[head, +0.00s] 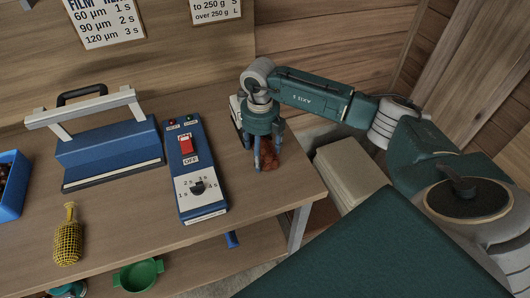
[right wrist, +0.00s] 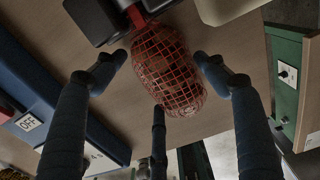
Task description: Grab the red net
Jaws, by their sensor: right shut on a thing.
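The red net (right wrist: 172,72) is a red mesh bag with brownish contents, near the table's right edge. In the head view the red net (head: 268,160) shows partly between my fingers. My right gripper (head: 265,158) points down over it. In the right wrist view my right gripper (right wrist: 160,80) has its blue fingers around the net, one on each side and one at its lower end, and it is shut on the net. I cannot tell whether the net touches the table. My left gripper is not in view.
A blue switch box (head: 203,205) stands left of the gripper, with a blue sealer (head: 108,155) beyond it. A yellow net (head: 68,240) lies at the front left, near a blue crate (head: 12,188). A green bowl (head: 138,276) is lower down. A beige box (head: 348,165) stands right of the table.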

